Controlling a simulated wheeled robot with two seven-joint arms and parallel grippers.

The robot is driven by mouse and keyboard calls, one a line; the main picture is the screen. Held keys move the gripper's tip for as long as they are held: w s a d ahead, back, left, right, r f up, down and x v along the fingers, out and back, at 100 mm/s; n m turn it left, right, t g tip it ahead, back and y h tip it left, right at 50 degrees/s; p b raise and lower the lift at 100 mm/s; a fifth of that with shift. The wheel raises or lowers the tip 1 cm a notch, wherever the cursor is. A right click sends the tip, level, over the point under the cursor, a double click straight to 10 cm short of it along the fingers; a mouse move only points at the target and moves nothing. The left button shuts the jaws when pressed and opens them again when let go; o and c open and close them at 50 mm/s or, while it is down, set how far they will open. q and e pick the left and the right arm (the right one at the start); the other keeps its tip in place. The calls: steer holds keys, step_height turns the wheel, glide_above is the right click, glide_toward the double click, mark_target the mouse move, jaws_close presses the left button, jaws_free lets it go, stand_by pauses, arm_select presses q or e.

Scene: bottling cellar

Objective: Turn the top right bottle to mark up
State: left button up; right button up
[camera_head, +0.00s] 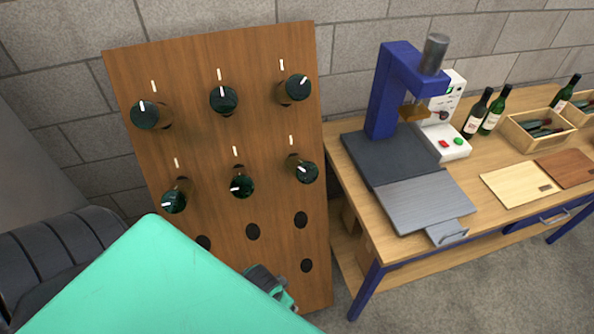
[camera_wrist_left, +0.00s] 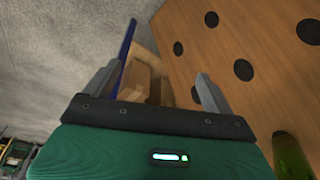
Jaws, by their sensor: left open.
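The top right bottle (camera_head: 297,89) sticks out of the wooden rack board (camera_head: 262,150), its round dark base facing out. Its white line points to the upper right, while the white tick on the board above it is nearly upright. My left gripper (camera_head: 272,284) is low in front of the board, below the bottles and largely hidden behind my teal arm. In the left wrist view my left gripper (camera_wrist_left: 158,72) is open, with nothing between its fingers. My right gripper is not in view.
Several other bottles (camera_head: 223,99) sit in the board's upper two rows. Empty holes (camera_head: 301,220) are below them. To the right, a workbench (camera_head: 350,205) carries a blue press (camera_head: 385,90), a grey plate (camera_head: 425,200), wine bottles (camera_head: 477,115) and a wooden crate (camera_head: 535,143).

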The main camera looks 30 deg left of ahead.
arm_select(q)
step_height(320, 180, up, 8)
steer(key=m+t+y, duration=1)
steer(key=m+y, duration=0.2)
steer(key=m, duration=1.5)
glide_toward(297, 89)
steer(key=p+x, duration=0.1)
steer(key=x, duration=0.2)
steer(key=p+x, duration=0.1)
steer(key=x, duration=0.3)
steer(key=f+p+x, duration=0.1)
steer(key=p+x, duration=0.1)
steer(key=x, duration=0.2)
steer(key=shift+w+d, duration=0.1)
steer(key=shift+w, duration=0.05)
steer(key=shift+w+a+f, duration=0.15)
steer(key=shift+w+a, duration=0.2)
steer(key=shift+w, duration=0.05)
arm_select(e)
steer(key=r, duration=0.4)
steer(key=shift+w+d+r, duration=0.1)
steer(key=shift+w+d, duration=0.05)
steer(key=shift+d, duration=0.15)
